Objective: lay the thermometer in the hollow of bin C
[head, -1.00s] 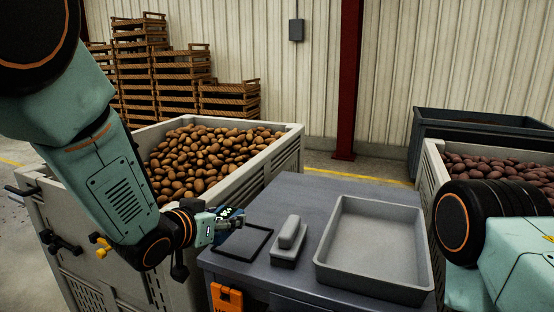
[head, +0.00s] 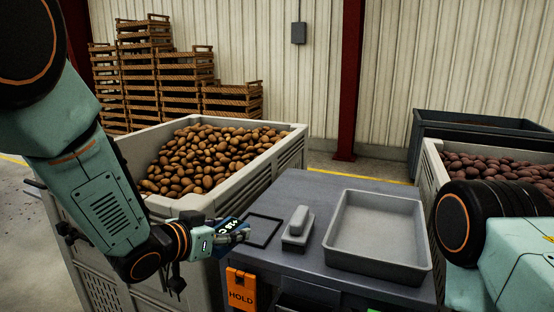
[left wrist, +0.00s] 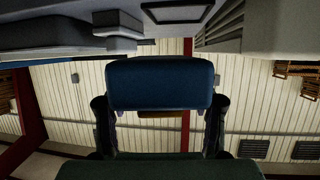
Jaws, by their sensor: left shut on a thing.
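My left gripper (head: 236,230) is shut on a blue thing with a lit display (head: 226,226), which looks like the thermometer. It is held up at the left edge of the grey table, by the near corner of the bin of brown potatoes. In the left wrist view the blue body (left wrist: 160,82) spans between the two fingers. No letter shows on any bin, so I cannot tell which is bin C. One bin (head: 284,162) holds brown potatoes, another (head: 437,190) reddish ones. My right gripper is out of view.
The grey table (head: 315,188) carries a black square outline (head: 279,232), a grey block with a raised handle (head: 297,230) and an empty grey tray (head: 375,275). An orange HOLD tag (head: 241,288) hangs in front. Wooden crates (head: 180,80) and a dark bin (head: 480,124) stand behind.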

